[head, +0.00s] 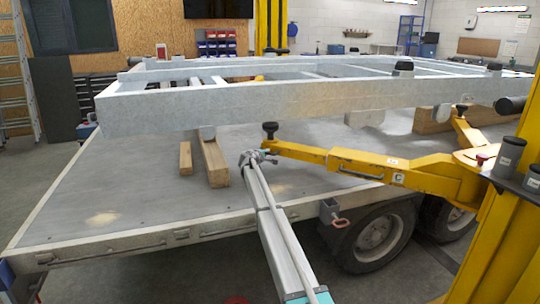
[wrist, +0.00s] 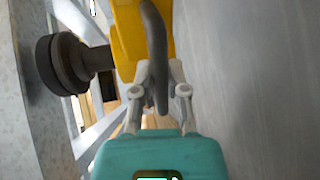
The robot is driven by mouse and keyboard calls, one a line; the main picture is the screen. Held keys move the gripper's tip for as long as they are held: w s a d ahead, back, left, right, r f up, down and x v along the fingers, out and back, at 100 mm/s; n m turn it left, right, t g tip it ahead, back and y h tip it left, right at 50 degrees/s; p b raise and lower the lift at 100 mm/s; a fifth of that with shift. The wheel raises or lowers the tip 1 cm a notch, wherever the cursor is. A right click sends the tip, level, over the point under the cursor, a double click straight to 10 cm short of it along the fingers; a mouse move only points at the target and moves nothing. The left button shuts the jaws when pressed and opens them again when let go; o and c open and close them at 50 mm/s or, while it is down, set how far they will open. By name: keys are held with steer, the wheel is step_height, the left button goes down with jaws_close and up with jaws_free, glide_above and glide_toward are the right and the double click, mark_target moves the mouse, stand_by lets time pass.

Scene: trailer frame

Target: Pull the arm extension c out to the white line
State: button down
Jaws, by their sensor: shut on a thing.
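The yellow lift arm marked C (head: 430,178) reaches left from the yellow post, below the grey trailer frame. Its thinner yellow extension (head: 305,153) points left and ends near a black round pad (head: 270,128). My gripper (head: 258,157) is at that left end. In the wrist view, my gripper (wrist: 158,95) is shut on a dark grey, handle-like part (wrist: 156,45) in front of the yellow extension (wrist: 127,35). The black pad (wrist: 62,64) is left of it there. I cannot make out a white line; how the grip sits is partly hidden.
The grey trailer frame (head: 200,105) spans just above the extension. Wooden beams (head: 212,160) lie on the flatbed (head: 130,185) to the left. The yellow post (head: 510,230) stands at right. The flatbed's wheels (head: 375,235) are below the lift arm.

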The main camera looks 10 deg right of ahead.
steer(key=shift+d, duration=0.2)
steer(key=c, duration=0.6)
jaws_free()
steer(key=shift+d, duration=0.2)
steer(key=shift+c, duration=0.2)
steer(key=shift+s+a, duration=0.1)
steer(key=shift+s, duration=0.05)
steer(key=f+v, duration=0.2)
steer(key=v, duration=1)
steer(key=shift+s+a+f, duration=0.3)
steer(key=shift+s+a, duration=0.05)
steer(key=shift+s, duration=0.1)
